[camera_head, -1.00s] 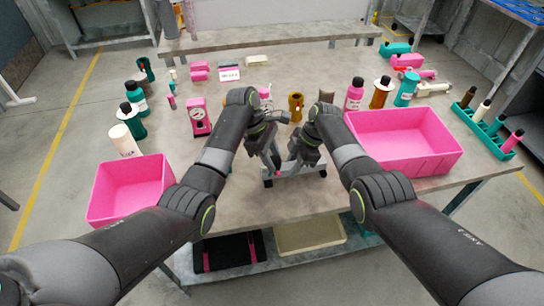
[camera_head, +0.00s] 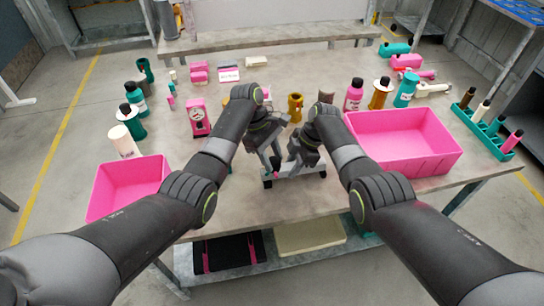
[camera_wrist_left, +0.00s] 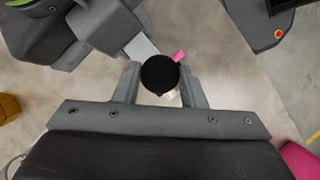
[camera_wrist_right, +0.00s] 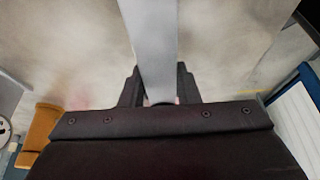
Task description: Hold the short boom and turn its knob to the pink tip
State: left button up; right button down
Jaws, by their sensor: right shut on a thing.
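The short boom is a pale grey bar in the right wrist view (camera_wrist_right: 150,45). My right gripper (camera_wrist_right: 157,92) is shut on it, one finger on each side. The boom's round black knob (camera_wrist_left: 160,74) shows in the left wrist view. My left gripper (camera_wrist_left: 160,88) is open, with its fingers on either side of the knob and small gaps visible. A pink tip (camera_wrist_left: 179,56) sticks out just beyond the knob, to its upper right. In the head view my left gripper (camera_head: 270,160) and right gripper (camera_head: 298,158) are close together and hide most of the boom.
A pink bin (camera_head: 410,160) stands to the right on the table (camera_head: 225,195), another pink bin (camera_head: 100,195) at the front left. A pink gauge unit (camera_head: 199,118) and a brass part (camera_head: 295,107) stand behind the grippers. Bottles line both sides.

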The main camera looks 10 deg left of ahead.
pick_arm(q)
jog(key=o, duration=0.5)
jog(key=shift+c, duration=0.2)
jog(key=v, duration=0.7)
jog(key=shift+r, duration=0.25)
jog(key=shift+a, duration=0.1)
pick_arm(e)
jog(key=c, duration=1)
grip_release()
